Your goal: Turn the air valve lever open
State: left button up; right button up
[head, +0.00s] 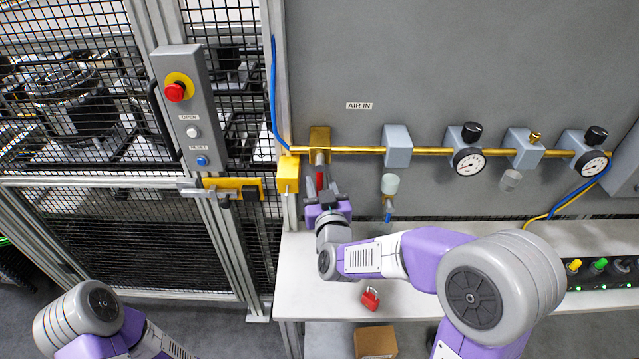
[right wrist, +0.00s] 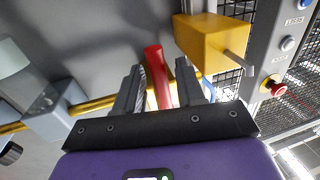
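The air valve lever is a red handle (head: 319,181) hanging down from the brass valve (head: 319,139) at the left end of the brass pipe. My right gripper (head: 322,194) is at the lever's lower part in the head view. In the right wrist view the red lever (right wrist: 158,78) stands between the two fingers of my right gripper (right wrist: 160,88). Narrow gaps seem to show beside the lever, so the fingers look open around it; contact is hard to judge. My left arm shows at the lower left, but its gripper is out of view.
A yellow block (head: 288,174) sits close left of the lever, by the fence door latch (head: 232,188). A filter bowl (head: 390,184) hangs to the right. A red padlock (head: 370,298) lies on the white bench (head: 300,270). A cardboard box (head: 376,342) is below.

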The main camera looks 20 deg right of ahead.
jog(key=shift+w, duration=0.25)
grip_shut()
dwell(0.3)
